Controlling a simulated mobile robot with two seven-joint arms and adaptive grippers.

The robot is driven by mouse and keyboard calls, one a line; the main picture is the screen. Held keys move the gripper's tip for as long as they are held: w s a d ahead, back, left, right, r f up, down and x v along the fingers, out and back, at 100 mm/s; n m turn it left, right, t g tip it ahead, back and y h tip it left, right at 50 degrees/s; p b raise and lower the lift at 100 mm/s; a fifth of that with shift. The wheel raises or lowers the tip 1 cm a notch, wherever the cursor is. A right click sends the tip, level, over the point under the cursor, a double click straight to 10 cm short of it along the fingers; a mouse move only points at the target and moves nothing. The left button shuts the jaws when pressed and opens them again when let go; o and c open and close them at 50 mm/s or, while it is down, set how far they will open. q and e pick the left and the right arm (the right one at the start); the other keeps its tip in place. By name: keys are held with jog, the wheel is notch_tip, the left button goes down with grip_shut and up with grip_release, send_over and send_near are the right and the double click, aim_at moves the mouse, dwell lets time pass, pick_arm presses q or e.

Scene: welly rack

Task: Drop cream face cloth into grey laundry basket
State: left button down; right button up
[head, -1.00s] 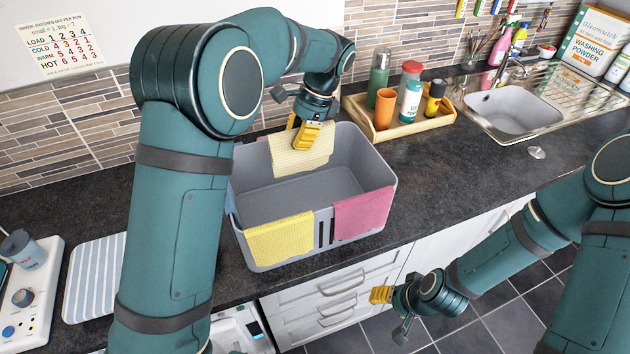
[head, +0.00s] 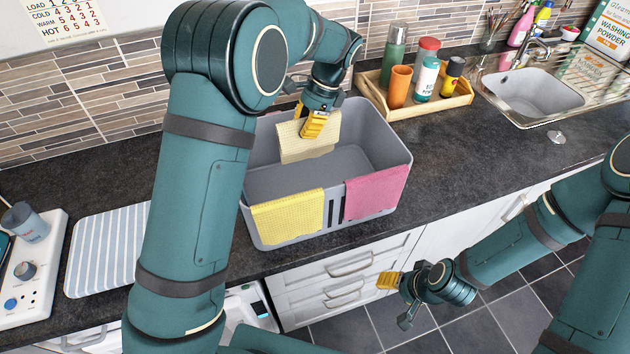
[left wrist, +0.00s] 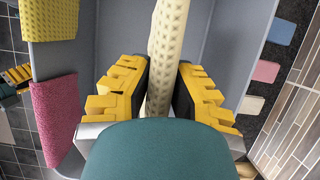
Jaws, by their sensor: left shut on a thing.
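The cream face cloth (head: 300,148) hangs from my left gripper (head: 313,125), which is shut on its upper part. The cloth also shows between the jaws in the left wrist view (left wrist: 165,50). The grey laundry basket (head: 345,162) stands on the counter. The cloth hangs over the basket's opening, near its back left; I cannot tell whether its lower edge touches anything. My arm hides part of the basket's left side. My right gripper (head: 388,281) is low in front of the drawers, away from the basket; its jaw opening is unclear.
A yellow cloth (head: 287,218) and a pink cloth (head: 376,193) hang over the basket's front rim. A wooden tray of bottles (head: 430,108) stands behind right, then the sink (head: 535,92).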

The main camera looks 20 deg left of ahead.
pick_arm(q)
jog(key=c, duration=0.9)
grip_release()
jog(key=shift+c, duration=0.2)
jog(key=v, duration=1.2)
jog(key=shift+s, duration=0.1)
